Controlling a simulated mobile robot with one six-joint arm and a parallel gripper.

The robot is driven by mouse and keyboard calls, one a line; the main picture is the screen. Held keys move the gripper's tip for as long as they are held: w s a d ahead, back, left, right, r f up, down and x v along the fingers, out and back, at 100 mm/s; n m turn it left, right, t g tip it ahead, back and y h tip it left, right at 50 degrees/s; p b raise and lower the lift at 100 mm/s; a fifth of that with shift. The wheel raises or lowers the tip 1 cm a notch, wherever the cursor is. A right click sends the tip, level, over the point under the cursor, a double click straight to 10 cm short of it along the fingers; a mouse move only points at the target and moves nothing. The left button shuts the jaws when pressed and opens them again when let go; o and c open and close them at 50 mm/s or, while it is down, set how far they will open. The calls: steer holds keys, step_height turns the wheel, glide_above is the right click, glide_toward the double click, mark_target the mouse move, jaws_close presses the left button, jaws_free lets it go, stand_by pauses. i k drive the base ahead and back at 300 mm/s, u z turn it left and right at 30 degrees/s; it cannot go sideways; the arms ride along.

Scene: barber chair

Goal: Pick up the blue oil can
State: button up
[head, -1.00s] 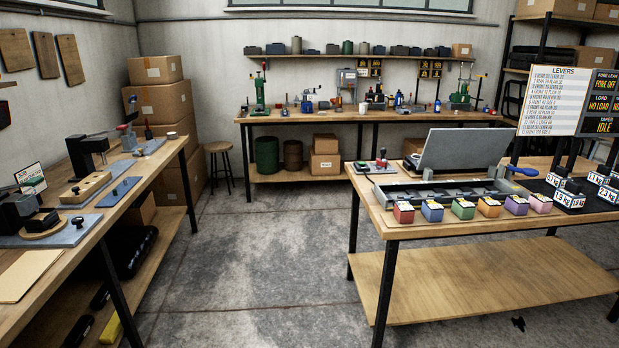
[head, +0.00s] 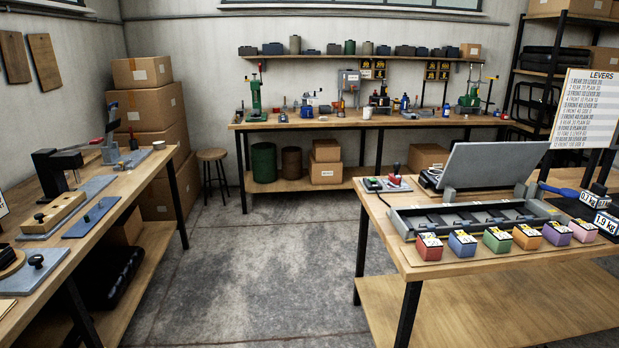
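Small blue items stand on the back workbench (head: 340,124) across the room. One is a small upright blue container (head: 404,103) right of the middle of that bench. Another is a blue item (head: 307,111) left of the middle. They are too small to tell which, if either, is the oil can. My gripper is not in view.
A left bench (head: 150,172) holds clamps and blocks. A right table (head: 450,268) holds a grey tray (head: 400,222), several coloured boxes and an open grey lid (head: 490,165). Concrete floor (head: 270,260) lies clear between them. A stool (head: 212,157) and stacked cartons (head: 150,108) stand at the back left.

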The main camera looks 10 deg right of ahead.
mark_target(446, 110)
steer(key=u, duration=0.05)
steer(key=i, duration=6.2)
